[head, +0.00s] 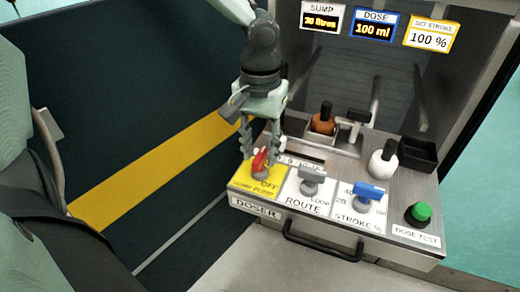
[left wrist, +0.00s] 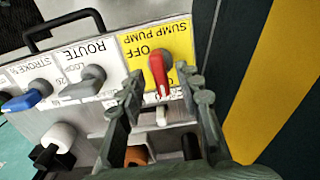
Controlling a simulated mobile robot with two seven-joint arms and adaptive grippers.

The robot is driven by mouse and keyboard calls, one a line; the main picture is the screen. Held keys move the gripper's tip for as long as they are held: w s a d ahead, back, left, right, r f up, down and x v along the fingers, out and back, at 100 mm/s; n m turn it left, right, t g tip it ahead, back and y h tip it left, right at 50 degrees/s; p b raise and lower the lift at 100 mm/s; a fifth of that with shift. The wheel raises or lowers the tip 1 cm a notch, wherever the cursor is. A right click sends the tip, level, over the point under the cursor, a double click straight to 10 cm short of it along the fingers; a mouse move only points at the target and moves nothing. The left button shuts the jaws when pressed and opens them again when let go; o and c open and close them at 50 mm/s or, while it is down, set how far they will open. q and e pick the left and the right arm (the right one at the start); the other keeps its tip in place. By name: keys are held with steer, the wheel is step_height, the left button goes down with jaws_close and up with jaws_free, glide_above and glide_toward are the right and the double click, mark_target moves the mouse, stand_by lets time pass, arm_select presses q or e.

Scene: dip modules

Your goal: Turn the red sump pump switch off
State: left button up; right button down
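The red sump pump switch (head: 259,161) sits on the yellow plate (head: 243,184) at the left end of the doser panel. In the left wrist view the red handle (left wrist: 159,72) lies beside the word OFF, not along it, with its narrow end towards my gripper. A second label there is mostly hidden. My left gripper (head: 258,158) points down over the switch. In the left wrist view its two fingers (left wrist: 163,98) are spread, one on each side of the handle, with gaps visible. Contact cannot be seen. My right gripper is not in view.
The grey ROUTE knob (head: 312,181) stands right beside the yellow plate, then the blue STROKE knob (head: 367,194) and green DOSE TEST button (head: 418,213). A black handle (head: 322,248) runs along the front.

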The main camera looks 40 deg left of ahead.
arm_select(q)
steer(key=shift+c, duration=0.2)
jaws_close()
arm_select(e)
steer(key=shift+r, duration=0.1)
arm_select(q)
steer(key=m+p, duration=0.3)
steer(key=m, duration=1)
steer(key=shift+m, duration=2.5)
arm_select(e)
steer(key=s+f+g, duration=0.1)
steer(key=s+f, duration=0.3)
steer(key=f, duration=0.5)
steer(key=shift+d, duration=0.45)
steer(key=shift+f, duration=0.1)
